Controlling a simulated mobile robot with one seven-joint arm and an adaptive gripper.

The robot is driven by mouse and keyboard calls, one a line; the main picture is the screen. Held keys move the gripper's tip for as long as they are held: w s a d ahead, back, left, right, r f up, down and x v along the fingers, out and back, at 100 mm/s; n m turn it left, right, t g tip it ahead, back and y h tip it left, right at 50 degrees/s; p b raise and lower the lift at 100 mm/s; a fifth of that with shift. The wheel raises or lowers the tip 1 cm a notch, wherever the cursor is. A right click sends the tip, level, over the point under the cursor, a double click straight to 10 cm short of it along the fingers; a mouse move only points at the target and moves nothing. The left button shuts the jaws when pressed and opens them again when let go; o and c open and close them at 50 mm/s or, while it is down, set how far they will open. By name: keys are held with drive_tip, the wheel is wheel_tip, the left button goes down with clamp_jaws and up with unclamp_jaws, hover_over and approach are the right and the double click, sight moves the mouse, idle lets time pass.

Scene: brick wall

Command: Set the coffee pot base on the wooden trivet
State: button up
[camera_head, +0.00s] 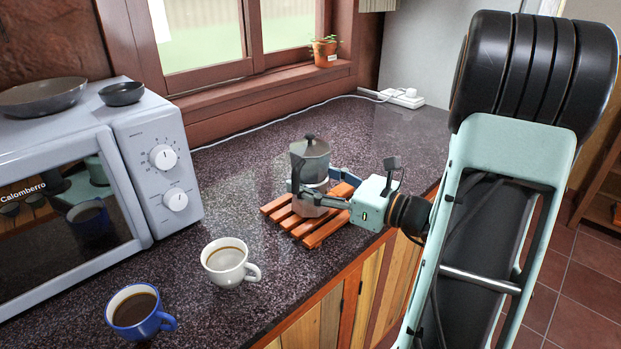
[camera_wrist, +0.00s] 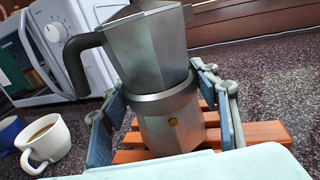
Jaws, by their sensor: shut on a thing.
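The coffee pot (camera_head: 312,165) is a grey metal moka pot with a dark lid knob and dark handle. It stands upright, or nearly so, over the slatted wooden trivet (camera_head: 327,228) on the counter. In the wrist view the pot (camera_wrist: 160,60) fills the middle, its base (camera_wrist: 172,130) with a small brass valve in front of the slats of the trivet (camera_wrist: 262,134). My gripper (camera_head: 312,190) is shut on the coffee pot, a finger on each side near its waist and base. Whether the base touches the slats cannot be told.
A white cup of coffee (camera_head: 228,262) and a blue cup (camera_head: 137,309) stand at the front left. A microwave (camera_head: 150,130) with pans (camera_head: 122,93) on top is at left. A power strip (camera_head: 402,97) and cable lie behind. Speckled counter (camera_head: 240,180) is clear left of the trivet.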

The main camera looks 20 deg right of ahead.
drive_tip(key=shift+f, duration=0.4)
drive_tip(key=o, duration=1.5)
drive_tip(key=v, duration=1.2)
drive_tip(key=shift+r, duration=0.1)
